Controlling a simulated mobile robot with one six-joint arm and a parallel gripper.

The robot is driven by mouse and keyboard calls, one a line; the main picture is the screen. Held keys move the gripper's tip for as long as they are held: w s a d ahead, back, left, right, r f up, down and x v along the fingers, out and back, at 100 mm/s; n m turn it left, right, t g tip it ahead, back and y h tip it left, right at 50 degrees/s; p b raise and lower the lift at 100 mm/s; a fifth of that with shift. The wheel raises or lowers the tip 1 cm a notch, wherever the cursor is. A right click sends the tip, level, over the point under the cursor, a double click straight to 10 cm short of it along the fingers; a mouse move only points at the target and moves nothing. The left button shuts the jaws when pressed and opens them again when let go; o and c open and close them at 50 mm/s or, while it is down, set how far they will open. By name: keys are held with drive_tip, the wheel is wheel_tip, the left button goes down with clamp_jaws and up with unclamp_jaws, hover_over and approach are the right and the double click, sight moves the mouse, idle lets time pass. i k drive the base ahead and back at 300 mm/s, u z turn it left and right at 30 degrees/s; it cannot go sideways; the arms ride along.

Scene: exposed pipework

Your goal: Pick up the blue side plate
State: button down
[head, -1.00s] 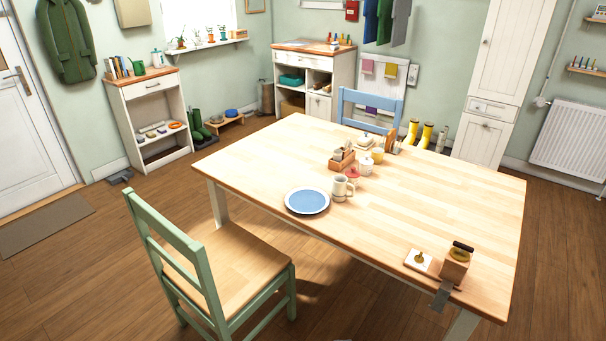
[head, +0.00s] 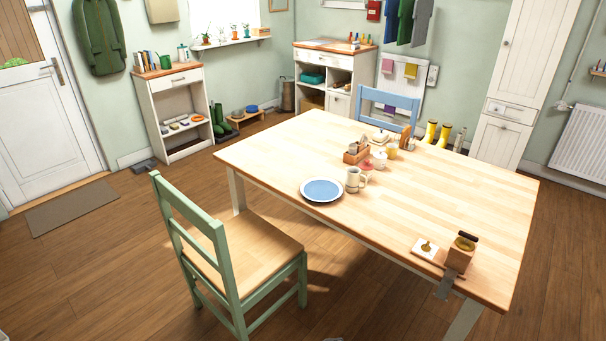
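The blue side plate (head: 322,190) lies flat on the wooden dining table (head: 440,195), close to the table's near left edge. It has a blue middle and a pale rim, and it looks empty. A light mug (head: 354,180) stands just to its right, very close to the rim. My gripper is not in view.
A green chair (head: 225,255) stands at the table's near left side, its seat below the plate. A wooden caddy (head: 357,152) and small pots stand behind the mug. A wooden block device (head: 461,252) sits at the near right corner. Bare floor (head: 110,265) lies at left.

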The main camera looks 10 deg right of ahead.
sight(317, 188)
drive_tip(key=u, duration=0.25)
drive_tip(key=k, duration=0.55)
drive_tip(key=u, duration=0.85)
drive_tip(key=k, duration=0.75)
drive_tip(key=u, duration=0.45)
drive_tip(key=i, duration=2.1)
drive_tip(key=z, duration=0.35)
drive_tip(key=i, duration=1.55)
drive_tip(key=z, duration=0.1)
